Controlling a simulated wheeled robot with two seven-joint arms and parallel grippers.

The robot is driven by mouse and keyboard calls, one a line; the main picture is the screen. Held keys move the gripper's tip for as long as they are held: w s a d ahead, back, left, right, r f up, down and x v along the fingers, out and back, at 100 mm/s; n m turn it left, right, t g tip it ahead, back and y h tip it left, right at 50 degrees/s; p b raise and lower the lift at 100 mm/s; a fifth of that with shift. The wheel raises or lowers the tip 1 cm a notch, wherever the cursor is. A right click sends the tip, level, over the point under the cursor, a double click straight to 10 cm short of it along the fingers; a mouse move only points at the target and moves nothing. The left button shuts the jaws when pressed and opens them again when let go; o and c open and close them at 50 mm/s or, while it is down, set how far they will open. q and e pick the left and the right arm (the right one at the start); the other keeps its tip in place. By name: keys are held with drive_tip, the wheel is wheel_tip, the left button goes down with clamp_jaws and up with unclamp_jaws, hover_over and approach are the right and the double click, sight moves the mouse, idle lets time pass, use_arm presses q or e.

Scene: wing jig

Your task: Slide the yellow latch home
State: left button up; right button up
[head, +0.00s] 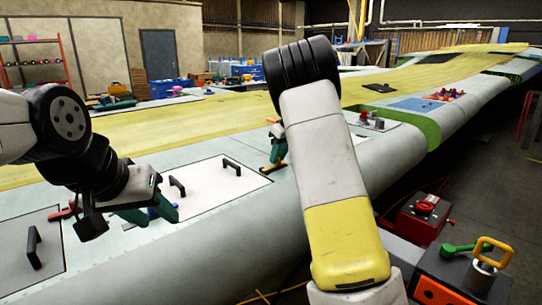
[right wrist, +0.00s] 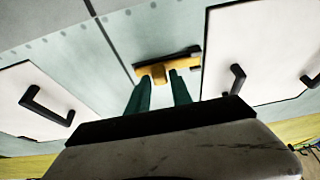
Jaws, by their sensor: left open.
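The yellow latch (right wrist: 158,72) sits on the pale wing skin between two white panels in the right wrist view, with a dark strip along its far side. In the head view the latch (head: 272,168) is small and partly covered. My right gripper (head: 277,148) is partly hidden by my arm in the head view. My left gripper (head: 150,212) is open, low over the wing at left.
White panels with black handles (head: 232,167) lie on the wing (head: 240,235). A red tool (head: 64,211) lies left of my left gripper. A red box (head: 422,219) and a machine with a yellow ring handle (head: 492,250) stand at right. Open floor lies beyond the wing's right edge.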

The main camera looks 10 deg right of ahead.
clamp_jaws()
idle(1.1)
